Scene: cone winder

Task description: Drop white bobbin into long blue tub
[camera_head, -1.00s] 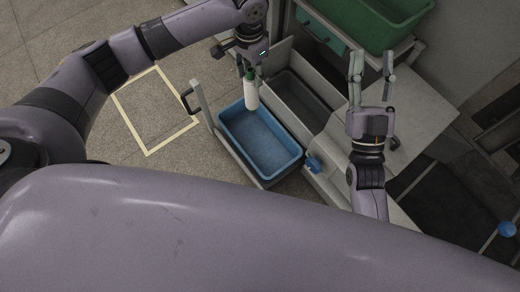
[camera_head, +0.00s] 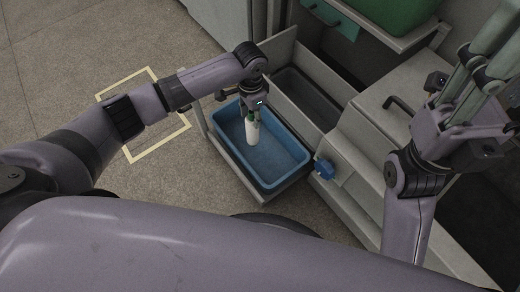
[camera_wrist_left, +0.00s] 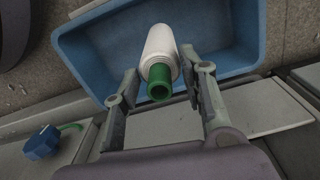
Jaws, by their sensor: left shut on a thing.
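The white bobbin (camera_head: 252,133) has a green end and hangs upright from my left gripper (camera_head: 250,112), over the blue tub. In the left wrist view the bobbin (camera_wrist_left: 160,45) lies between the two fingers (camera_wrist_left: 163,90), its green end towards the camera. My left gripper is shut on it. The long blue tub (camera_head: 285,178) is below, its visible floor bare; its wall also shows in the left wrist view (camera_wrist_left: 85,55). My right gripper (camera_head: 490,55) is at the upper right, fingers apart and empty, tips near the picture's edge.
A grey trough (camera_head: 305,95) lies beside the tub, on its far side. A green tub (camera_head: 395,12) stands on a shelf above. A blue knob (camera_head: 323,170) sticks out near the tub's right end. A yellow floor outline (camera_head: 160,150) is at the left.

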